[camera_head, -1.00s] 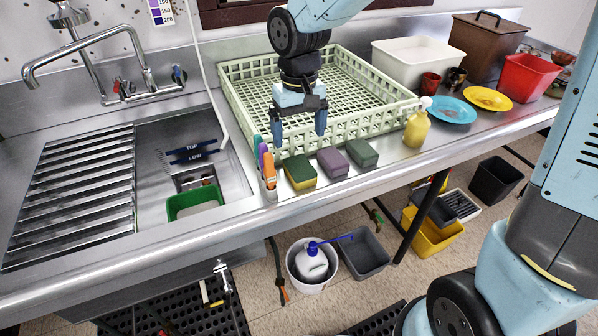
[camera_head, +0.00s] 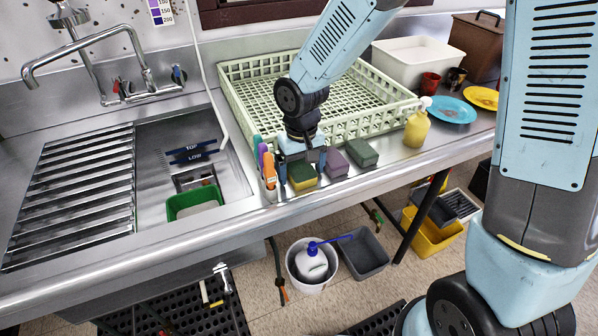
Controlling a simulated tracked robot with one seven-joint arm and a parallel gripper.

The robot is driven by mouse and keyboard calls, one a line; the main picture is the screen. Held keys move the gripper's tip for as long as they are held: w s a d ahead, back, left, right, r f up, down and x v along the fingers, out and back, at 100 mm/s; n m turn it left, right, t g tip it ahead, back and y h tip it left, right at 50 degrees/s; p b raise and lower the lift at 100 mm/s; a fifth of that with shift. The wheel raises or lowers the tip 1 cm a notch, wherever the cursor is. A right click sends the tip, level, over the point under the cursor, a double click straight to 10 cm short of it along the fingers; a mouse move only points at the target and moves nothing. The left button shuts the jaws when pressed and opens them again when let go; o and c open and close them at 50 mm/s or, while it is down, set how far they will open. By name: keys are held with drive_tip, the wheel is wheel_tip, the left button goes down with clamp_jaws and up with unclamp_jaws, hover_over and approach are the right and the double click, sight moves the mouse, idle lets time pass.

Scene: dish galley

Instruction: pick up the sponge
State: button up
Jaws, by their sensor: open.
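Three sponges lie in a row on the steel counter in front of the dish rack. The left one is a yellow sponge with a dark green top (camera_head: 301,177). The middle one is a purple sponge (camera_head: 335,163), and the right one is a dark green sponge (camera_head: 362,153). My gripper (camera_head: 302,170) is open and points down at the yellow-green sponge, with one finger on its left side and one on its right. My gripper partly hides the back of that sponge. I cannot tell whether the fingers touch it.
A holder with colored markers or handles (camera_head: 267,169) stands close to the left of my gripper. A pale green dish rack (camera_head: 385,110) is behind. A yellow soap bottle (camera_head: 417,127) stands right of the sponges. The sink (camera_head: 240,190) is left, and the counter's front edge is close.

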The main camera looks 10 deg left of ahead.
sight(301, 169)
drive_tip(key=shift+f, duration=0.15)
drive_tip(key=c, duration=1)
wheel_tip(301, 169, up, 18)
drive_tip(key=shift+r, duration=0.1)
idle(0.4)
drive_tip(key=o, duration=0.4)
drive_tip(key=shift+c, duration=0.2)
drive_tip(key=c, duration=0.3)
